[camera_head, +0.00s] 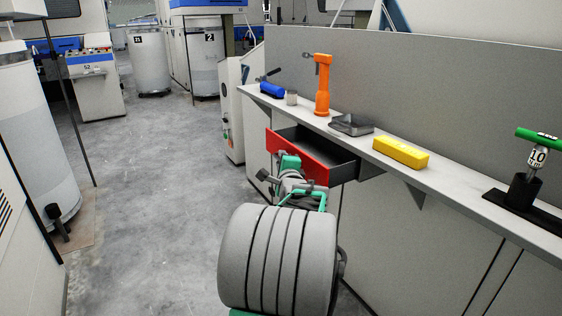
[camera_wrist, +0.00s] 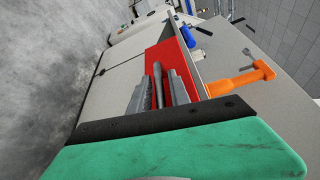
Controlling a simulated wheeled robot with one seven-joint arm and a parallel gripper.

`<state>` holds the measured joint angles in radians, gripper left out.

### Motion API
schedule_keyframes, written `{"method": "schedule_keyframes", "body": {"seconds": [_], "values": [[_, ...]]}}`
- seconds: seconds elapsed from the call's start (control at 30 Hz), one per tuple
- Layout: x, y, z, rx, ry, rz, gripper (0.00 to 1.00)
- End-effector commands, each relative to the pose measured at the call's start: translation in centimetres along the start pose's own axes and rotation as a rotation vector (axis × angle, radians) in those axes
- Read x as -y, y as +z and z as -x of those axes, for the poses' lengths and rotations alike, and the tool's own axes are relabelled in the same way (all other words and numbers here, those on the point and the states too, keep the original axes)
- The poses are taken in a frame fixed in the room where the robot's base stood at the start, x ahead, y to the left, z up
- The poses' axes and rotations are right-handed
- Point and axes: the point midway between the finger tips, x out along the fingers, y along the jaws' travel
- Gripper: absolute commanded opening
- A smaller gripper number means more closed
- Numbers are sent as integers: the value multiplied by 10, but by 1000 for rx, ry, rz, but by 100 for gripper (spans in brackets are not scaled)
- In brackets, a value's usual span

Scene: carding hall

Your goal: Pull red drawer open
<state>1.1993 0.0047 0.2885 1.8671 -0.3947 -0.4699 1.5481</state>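The red drawer (camera_head: 296,157) stands well out from under the bench, its empty-looking dark inside showing. Its red front also shows in the wrist view (camera_wrist: 183,66). A dark grey bar handle (camera_wrist: 158,84) sits on that front. My gripper (camera_wrist: 159,90) is at the front, with one grey finger on each side of the handle, close against it. It looks shut on the handle, though the exact contact is hard to see. In the head view my wrist covers the handle and fingers.
On the bench top (camera_head: 455,188) stand an orange tool (camera_head: 322,88), a blue item (camera_head: 272,90), a small cup (camera_head: 291,98), a grey tray (camera_head: 351,125), a yellow block (camera_head: 400,153) and a green-handled tool (camera_head: 540,146). The floor (camera_head: 160,190) to the left is clear.

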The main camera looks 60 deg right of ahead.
Motion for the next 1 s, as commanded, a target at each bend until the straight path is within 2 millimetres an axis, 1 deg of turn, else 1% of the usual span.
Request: {"method": "schedule_keyframes", "body": {"seconds": [0.03,0.1,0.37,0.47,0.6,0.73,0.83,1.0], "values": [[0,0,0,1,1,0,28],[0,1,0,1,1,0,32],[0,1,2,1,1,0,32],[2,1,15,1,1,0,32],[4,1,45,-1,0,1,32],[2,0,68,-1,1,0,32],[1,0,77,0,1,0,32],[-1,1,78,2,1,0,32]]}}
